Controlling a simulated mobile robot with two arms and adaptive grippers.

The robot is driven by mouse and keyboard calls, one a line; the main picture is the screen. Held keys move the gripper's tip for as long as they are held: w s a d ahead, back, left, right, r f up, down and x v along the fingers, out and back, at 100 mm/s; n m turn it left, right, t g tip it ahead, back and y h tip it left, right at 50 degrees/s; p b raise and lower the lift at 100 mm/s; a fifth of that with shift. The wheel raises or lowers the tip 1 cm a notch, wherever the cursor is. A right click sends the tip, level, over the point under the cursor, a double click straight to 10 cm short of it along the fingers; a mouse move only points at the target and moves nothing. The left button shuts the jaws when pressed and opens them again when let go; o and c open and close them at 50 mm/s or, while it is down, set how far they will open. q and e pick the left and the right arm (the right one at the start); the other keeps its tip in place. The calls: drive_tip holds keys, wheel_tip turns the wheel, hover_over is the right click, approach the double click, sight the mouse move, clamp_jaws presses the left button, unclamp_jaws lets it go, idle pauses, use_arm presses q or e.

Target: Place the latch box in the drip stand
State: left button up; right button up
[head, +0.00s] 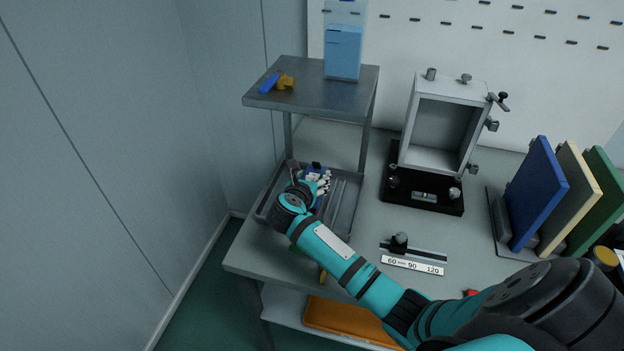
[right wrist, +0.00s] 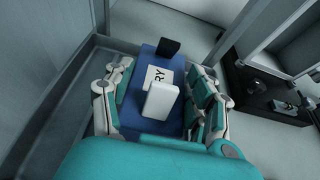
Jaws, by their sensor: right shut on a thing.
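The latch box, a blue block with a white label, a white raised part and a black tab, shows in the right wrist view (right wrist: 160,105). My right gripper (right wrist: 160,108) is shut on it, with fingers along both sides. In the head view my right gripper (head: 318,183) is over the lower tray of the grey metal stand, which I take as the drip stand (head: 345,215). Only a bit of blue (head: 316,171) shows there between the fingers. I cannot tell whether the box touches the tray floor. My left gripper is not in view.
The stand's upper shelf (head: 310,98) overhangs the tray's back and holds a light blue box (head: 343,52) and small blue and yellow pieces (head: 277,83). An open grey box fixture (head: 437,165) stands to the right. Upright panels (head: 536,193) are farther right.

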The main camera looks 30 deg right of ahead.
drive_tip(key=shift+w+f, duration=0.1)
drive_tip(key=shift+f, duration=0.35)
drive_tip(key=shift+f, duration=0.1)
drive_tip(key=o, duration=1.5)
drive_tip(key=shift+f, duration=0.1)
drive_tip(key=shift+o, duration=0.2)
drive_tip(key=shift+r, duration=0.25)
drive_tip(key=shift+s+a, duration=0.25)
drive_tip(key=shift+a, duration=0.05)
drive_tip(key=b+v, duration=0.1)
drive_tip(key=v, duration=1)
drive_tip(key=shift+s+r, duration=0.15)
drive_tip(key=shift+s, duration=0.05)
